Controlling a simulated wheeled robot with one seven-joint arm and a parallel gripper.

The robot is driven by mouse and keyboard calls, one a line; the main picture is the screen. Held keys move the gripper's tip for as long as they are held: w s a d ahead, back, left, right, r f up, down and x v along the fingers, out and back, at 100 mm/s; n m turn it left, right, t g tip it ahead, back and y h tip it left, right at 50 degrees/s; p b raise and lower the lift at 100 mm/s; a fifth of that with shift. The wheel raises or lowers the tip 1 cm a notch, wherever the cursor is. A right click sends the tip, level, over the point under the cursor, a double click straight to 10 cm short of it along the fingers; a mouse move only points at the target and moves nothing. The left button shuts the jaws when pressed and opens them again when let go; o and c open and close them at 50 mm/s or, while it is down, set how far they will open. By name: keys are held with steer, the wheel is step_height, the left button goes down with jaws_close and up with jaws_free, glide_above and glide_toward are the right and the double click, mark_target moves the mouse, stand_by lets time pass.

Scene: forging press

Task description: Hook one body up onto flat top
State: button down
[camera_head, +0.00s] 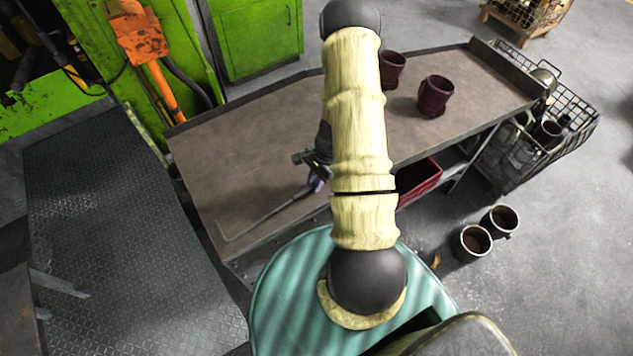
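Two dark maroon cup-shaped bodies stand upright on the brown flat table top (225,165): one body (434,97) to the right of my arm, another (391,70) partly behind it. Two more open-topped bodies stand on the floor below the table's front edge, a left one (471,243) and a right one (500,222). A thin grey hook rod (268,217) with a bent tip stretches over the table's left front part. Its handle end meets my gripper (314,170), which is mostly hidden behind my arm. Whether the fingers are closed on the handle cannot be seen.
A wire crate (575,140) with several bodies stands at the table's right end. A red bin (418,181) sits on the shelf under the table. A green press with an orange arm (143,42) stands at the back left. Open floor lies at the right.

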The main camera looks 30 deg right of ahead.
step_height(320, 180, up, 10)
steer(key=p, duration=0.7)
stand_by(0.5)
steer(key=shift+w, duration=0.1)
stand_by(0.3)
steer(key=w+a+r+n+g+h+b, duration=0.2)
steer(key=w+a+n+b, duration=0.9)
steer(key=w+n+b, duration=0.1)
steer(key=w+n, duration=0.1)
steer(key=w, duration=0.1)
steer(key=shift+w+a+g+b, duration=0.25)
steer(key=shift+w+g+b, duration=0.1)
steer(key=shift+w+g, duration=0.05)
